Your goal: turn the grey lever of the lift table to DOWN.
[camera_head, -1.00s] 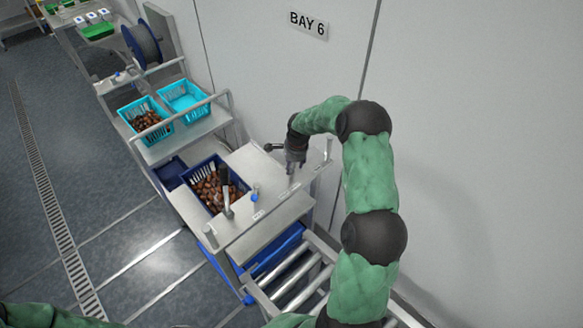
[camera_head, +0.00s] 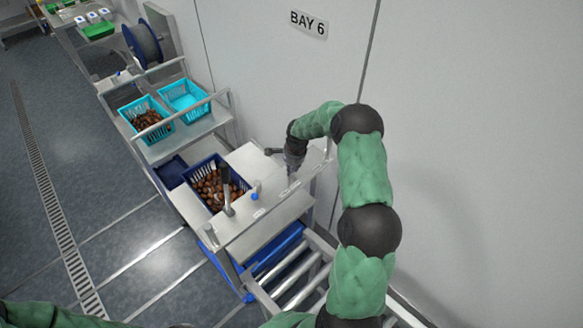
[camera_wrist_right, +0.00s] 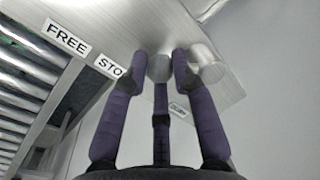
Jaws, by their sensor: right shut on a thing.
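The lift table (camera_head: 246,157) has a pale metal top with small white labels along its front edge. My right gripper (camera_head: 291,172) points down at its right end. In the right wrist view, the fingers (camera_wrist_right: 160,72) are shut on a grey rounded piece (camera_wrist_right: 158,66), seemingly the grey lever. A second grey cylinder (camera_wrist_right: 208,62) stands just beside the right finger. Labels reading FREE (camera_wrist_right: 67,39) and STO, partly covered, are left of the fingers. I cannot read a DOWN mark. My left gripper is out of view.
A roller conveyor (camera_head: 268,300) lies in front. A wall (camera_head: 470,130) is close on the right. Turquoise baskets (camera_head: 183,97) stand farther back.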

